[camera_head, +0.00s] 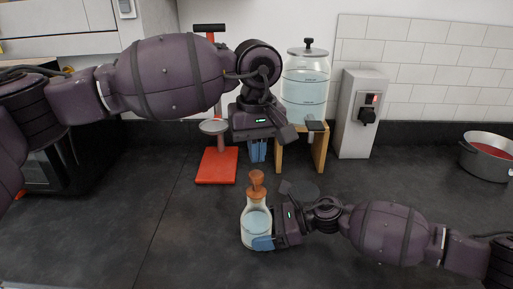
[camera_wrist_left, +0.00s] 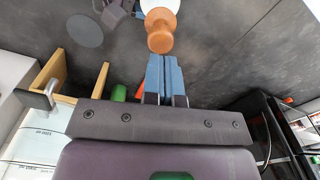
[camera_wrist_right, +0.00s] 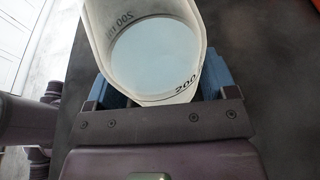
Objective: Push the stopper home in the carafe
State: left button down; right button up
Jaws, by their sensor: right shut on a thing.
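The clear glass carafe (camera_head: 256,226), holding pale liquid, stands upright on the dark counter. The orange-brown stopper (camera_head: 256,184) sits upright in its neck, with its knob and part of its body above the rim. My right gripper (camera_head: 263,243) is shut on the carafe's lower body; in the right wrist view the carafe (camera_wrist_right: 150,50) is between its blue fingers. My left gripper (camera_head: 258,150) has its blue fingers together, pointing down, above and apart from the stopper in the head view. In the left wrist view the stopper (camera_wrist_left: 160,30) shows just beyond the fingertips.
Behind stand a red-based stand (camera_head: 217,167), a glass drink dispenser (camera_head: 305,90) on a wooden stand (camera_head: 320,147), and a grey wall unit (camera_head: 350,135). A pot with red contents (camera_head: 488,157) is far right. The counter left of the carafe is clear.

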aim_at(257, 173)
pick_arm(q)
jog(key=shift+f, duration=1.6)
jog(key=shift+r, duration=0.15)
jog(key=shift+r, duration=3.4)
pick_arm(e)
jog(key=o, duration=0.7)
jog(key=shift+c, duration=0.2)
jog(key=shift+d, duration=0.15)
